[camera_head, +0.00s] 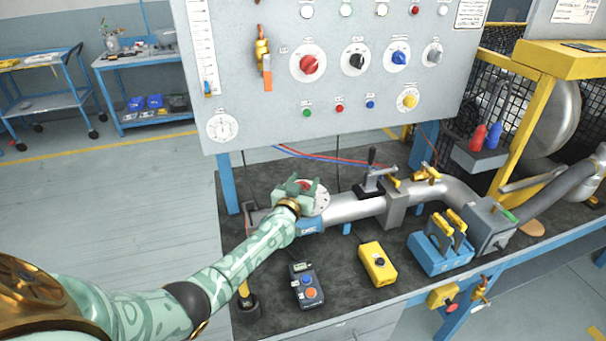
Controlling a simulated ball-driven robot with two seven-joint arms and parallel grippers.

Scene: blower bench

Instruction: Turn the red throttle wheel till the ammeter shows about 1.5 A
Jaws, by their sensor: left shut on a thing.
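My left gripper (300,186) reaches in from the left to the near end of the grey pipe. It is shut on the red throttle wheel (304,185), and only a little red shows between its fingers. A pale round dial plate (321,199) lies around and under the wheel, partly hidden by the gripper. A round white gauge (222,126) sits at the panel's lower left and seems to be the ammeter. Its needle and scale are too small to read. My right gripper is not in view.
The grey panel (270,110) carries several knobs, including a red one (309,64).

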